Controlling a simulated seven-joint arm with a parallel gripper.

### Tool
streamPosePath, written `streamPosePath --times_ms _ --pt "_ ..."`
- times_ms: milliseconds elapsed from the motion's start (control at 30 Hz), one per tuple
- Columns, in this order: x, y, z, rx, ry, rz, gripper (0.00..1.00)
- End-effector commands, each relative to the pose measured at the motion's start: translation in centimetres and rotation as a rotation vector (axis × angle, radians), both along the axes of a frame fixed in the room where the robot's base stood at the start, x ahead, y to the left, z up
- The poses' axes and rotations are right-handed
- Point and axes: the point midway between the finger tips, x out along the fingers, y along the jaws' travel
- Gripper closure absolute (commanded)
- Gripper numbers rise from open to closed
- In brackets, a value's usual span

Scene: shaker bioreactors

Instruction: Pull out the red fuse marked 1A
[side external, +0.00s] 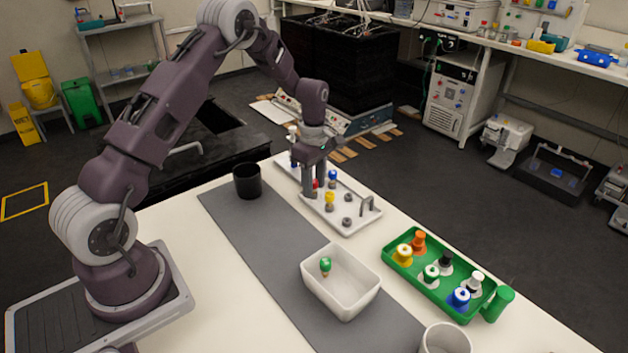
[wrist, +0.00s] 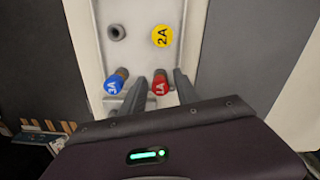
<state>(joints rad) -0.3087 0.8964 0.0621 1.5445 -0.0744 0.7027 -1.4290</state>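The red fuse marked 1A (wrist: 160,86) stands in the white fuse panel (wrist: 140,58) in the wrist view. My gripper (wrist: 159,82) is open, with one finger on each side of the red fuse and a gap showing at both sides. In the side view my gripper (side external: 315,188) points down over the panel (side external: 350,228), and the red fuse (side external: 316,183) shows only partly between the fingers. A yellow fuse marked 2A (wrist: 161,37) and a blue fuse (wrist: 113,86) stand close by.
An empty socket (wrist: 117,32) is beside the yellow fuse. A metal handle (side external: 367,205) rises at the panel's end. A white bin (side external: 341,283) holds a green-topped fuse (side external: 325,266). A green tray (side external: 428,283) carries several coloured pieces. A black cup (side external: 247,181) stands left.

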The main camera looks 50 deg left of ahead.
Motion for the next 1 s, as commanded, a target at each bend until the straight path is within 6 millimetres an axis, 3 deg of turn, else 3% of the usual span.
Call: streamPosePath --times_ms 33,167,1000 --pt "0.0 0.0 0.0 0.0 0.0 0.0 0.75" --pt "0.0 0.0 0.0 0.0 0.0 0.0 1.0" --pt "0.0 0.0 1.8 0.0 -0.001 -0.001 1.0"
